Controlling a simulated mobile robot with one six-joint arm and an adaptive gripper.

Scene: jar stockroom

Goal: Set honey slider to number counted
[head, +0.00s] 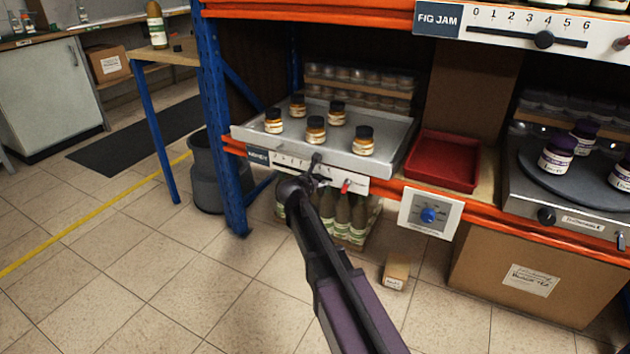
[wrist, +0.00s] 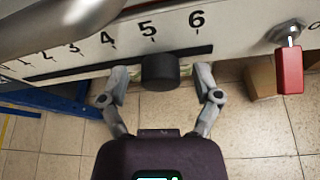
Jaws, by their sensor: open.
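The honey slider panel (head: 293,163) is a white scale under the front edge of a grey metal tray (head: 275,145); its blue label is partly hidden. Several amber jars with black lids (head: 316,130) stand on the tray. In the wrist view the slider's black knob (wrist: 160,78) sits in a dark slot, below and slightly right of the 5, left of the 6. My gripper (wrist: 161,88) is open, one finger on each side of the knob, with gaps visible. The head view shows my gripper (head: 315,175) at the panel, hiding the knob's position.
A blue post (head: 214,120) stands left. A small carton (head: 397,272) is on the floor.

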